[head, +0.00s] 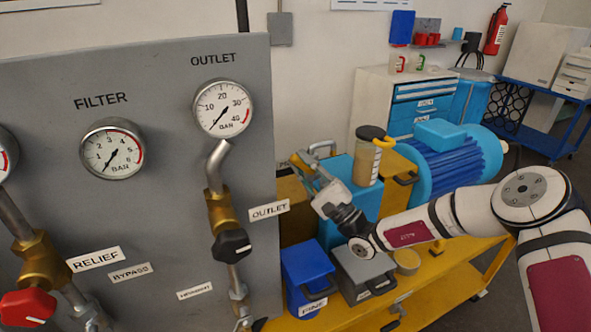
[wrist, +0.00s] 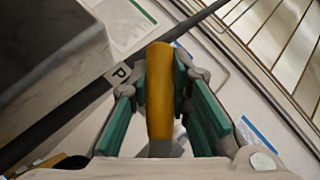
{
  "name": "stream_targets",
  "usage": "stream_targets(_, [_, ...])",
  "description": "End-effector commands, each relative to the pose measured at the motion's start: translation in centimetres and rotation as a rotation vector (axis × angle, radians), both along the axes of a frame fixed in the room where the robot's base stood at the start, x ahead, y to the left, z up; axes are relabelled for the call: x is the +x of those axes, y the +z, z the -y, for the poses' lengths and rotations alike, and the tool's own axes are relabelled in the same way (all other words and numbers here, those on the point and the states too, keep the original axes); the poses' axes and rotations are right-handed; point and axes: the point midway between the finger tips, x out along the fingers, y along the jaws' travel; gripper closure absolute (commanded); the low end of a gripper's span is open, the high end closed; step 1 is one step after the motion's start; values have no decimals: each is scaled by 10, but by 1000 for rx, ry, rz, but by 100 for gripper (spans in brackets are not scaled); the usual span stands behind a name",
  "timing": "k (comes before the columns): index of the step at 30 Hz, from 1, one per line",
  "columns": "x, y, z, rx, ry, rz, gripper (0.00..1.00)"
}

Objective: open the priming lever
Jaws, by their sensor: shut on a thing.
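The priming lever (wrist: 160,90) shows in the wrist view as a thick yellow grip on a pale stem. It stands upright in the picture between the green pads of my gripper (wrist: 160,82). The pads close on it from both sides, near its upper half. In the head view my gripper (head: 305,163) is at the end of my arm, beside the left edge of the blue unit. The lever cannot be made out clearly there. A small label with the letter P (wrist: 118,73) lies left of the lever, partly hidden by a finger.
A grey gauge panel (head: 150,240) fills the left, with valves and pipes. A clear jar with a dark lid (head: 366,166) stands right of my gripper. A blue box (head: 307,272) and a grey box (head: 362,272) sit on the yellow cart (head: 440,280) below my arm.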

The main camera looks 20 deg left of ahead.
Motion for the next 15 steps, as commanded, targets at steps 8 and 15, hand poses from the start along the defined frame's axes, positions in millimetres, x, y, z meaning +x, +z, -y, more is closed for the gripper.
stream_targets(8, [13,13,13,174,-6,-204,100])
stream_targets(15, [25,20,23,312,-6,-365,100])
